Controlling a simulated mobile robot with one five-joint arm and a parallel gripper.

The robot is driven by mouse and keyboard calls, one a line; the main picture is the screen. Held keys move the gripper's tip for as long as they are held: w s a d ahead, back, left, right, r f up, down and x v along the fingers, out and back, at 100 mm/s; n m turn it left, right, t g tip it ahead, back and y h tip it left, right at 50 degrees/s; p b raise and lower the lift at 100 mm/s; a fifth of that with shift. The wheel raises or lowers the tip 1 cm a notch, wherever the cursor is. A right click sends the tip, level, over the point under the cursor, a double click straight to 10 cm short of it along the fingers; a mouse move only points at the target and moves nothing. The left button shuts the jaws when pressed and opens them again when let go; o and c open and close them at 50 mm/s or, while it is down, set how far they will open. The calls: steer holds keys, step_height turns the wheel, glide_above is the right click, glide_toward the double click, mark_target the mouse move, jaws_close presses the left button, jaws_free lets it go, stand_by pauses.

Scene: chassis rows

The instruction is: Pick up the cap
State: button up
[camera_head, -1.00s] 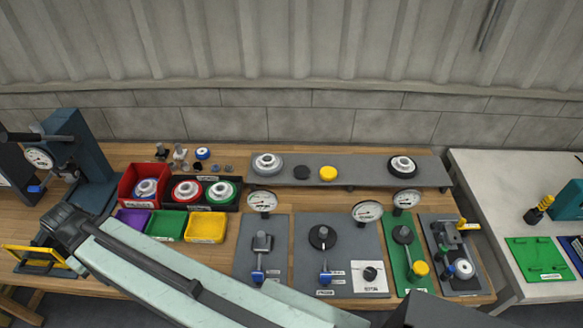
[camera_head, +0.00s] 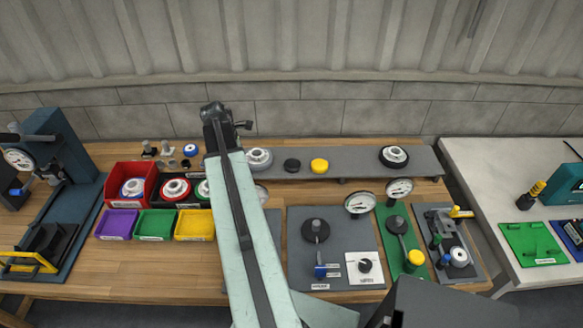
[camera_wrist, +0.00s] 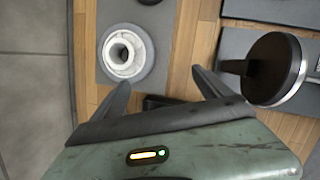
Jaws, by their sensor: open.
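Two flat round caps sit on the long grey shelf (camera_head: 365,163) at the back of the bench: a black one (camera_head: 292,165) and a yellow one (camera_head: 319,165). I cannot tell which one the task means. In the wrist view a dark round edge (camera_wrist: 149,1), probably the black cap, is cut off at the top. My gripper (camera_wrist: 161,84) is open and empty, its fingers spread above the bench. A white hubbed part on a grey disc (camera_wrist: 125,54) lies just ahead of the left finger. In the head view the fingers cannot be made out at the arm's end.
Red (camera_head: 122,205), purple (camera_head: 117,224), green (camera_head: 155,223) and yellow (camera_head: 194,225) bins stand left of my arm. Dial gauges (camera_head: 359,203) stand in front of the shelf. A concrete wall rises behind.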

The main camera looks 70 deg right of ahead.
steer(key=n+g, duration=0.1)
steer(key=n, duration=0.1)
glide_toward(290, 164)
steer(key=b+x, duration=0.8)
steer(key=x, duration=0.1)
steer(key=shift+s+r, duration=0.1)
steer(key=shift+r, duration=0.05)
steer(key=shift+d, duration=0.1)
steer(key=c, duration=1.4)
steer(key=shift+c, duration=0.2)
step_height(290, 164, up, 10)
steer(key=p, duration=1)
